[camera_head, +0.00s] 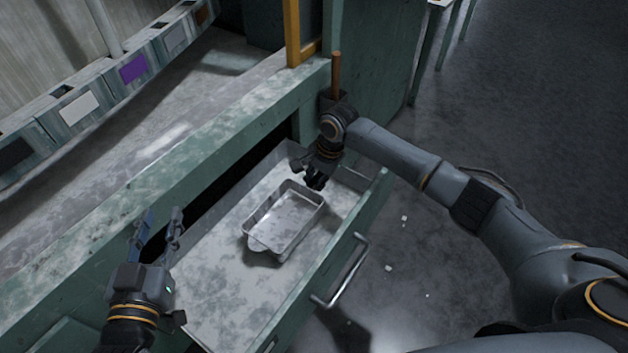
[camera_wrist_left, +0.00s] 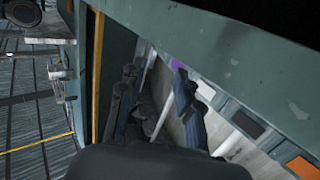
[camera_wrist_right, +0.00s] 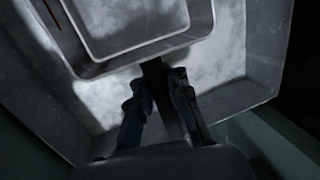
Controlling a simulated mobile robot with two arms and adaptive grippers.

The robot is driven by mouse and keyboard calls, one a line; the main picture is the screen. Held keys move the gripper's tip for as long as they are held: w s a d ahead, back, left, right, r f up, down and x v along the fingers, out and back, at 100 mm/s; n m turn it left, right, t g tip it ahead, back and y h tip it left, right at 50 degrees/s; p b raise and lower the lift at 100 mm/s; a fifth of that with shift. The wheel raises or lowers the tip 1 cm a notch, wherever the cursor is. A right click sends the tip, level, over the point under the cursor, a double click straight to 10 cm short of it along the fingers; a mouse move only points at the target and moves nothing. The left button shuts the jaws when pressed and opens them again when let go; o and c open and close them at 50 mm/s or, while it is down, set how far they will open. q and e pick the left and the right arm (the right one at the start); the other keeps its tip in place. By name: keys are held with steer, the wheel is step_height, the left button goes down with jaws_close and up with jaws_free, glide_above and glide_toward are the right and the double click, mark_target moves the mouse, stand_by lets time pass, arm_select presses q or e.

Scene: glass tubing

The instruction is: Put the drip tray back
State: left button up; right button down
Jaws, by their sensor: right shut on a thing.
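The drip tray (camera_head: 268,246), a shallow grey metal tray with a lip at its near end, lies in the open drawer (camera_head: 215,290). The tray also shows at the top of the right wrist view (camera_wrist_right: 140,45). My right gripper (camera_head: 316,182) is over the drawer beside the tray's far right corner. In the right wrist view its fingers (camera_wrist_right: 157,85) are on either side of a dark narrow thing (camera_wrist_right: 160,90), which I cannot identify; the tray appears beyond the fingertips. My left gripper (camera_head: 162,212) is open and empty, above the drawer's left side.
The drawer front with its metal handle (camera_head: 345,272) stands out over the floor. The green bench edge (camera_head: 160,200) runs along the drawer's left. A wooden handle (camera_head: 336,72) stands upright behind my right wrist. Small pale bits (camera_head: 404,218) lie on the floor.

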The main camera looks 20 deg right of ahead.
steer(key=shift+f, duration=0.1)
steer(key=c, duration=1.3)
jaws_free()
arm_select(q)
steer(key=shift+s+a+f+g, duration=0.15)
steer(key=shift+a+f+g, duration=0.05)
steer(key=shift+f+g, duration=0.4)
arm_select(e)
steer(key=shift+r+b, duration=0.35)
steer(key=shift+r, duration=0.05)
steer(key=shift+r+p, duration=0.3)
steer(key=shift+r, duration=0.25)
steer(key=p+v, duration=0.2)
steer(key=v, duration=0.3)
steer(key=shift+d+r, duration=0.15)
steer(key=shift+r, duration=0.25)
arm_select(q)
steer(key=s+a+f+g+y+p, duration=0.2)
steer(key=s+a+f+g+y, duration=0.1)
steer(key=s+f+g, duration=0.6)
step_height(320, 180, down, 3)
steer(key=shift+s+a+f, duration=0.1)
steer(key=shift+s+a, duration=0.65)
steer(key=shift+s, duration=0.2)
arm_select(e)
steer(key=v, duration=0.5)
steer(key=shift+s+r, duration=0.1)
steer(key=shift+r, duration=0.05)
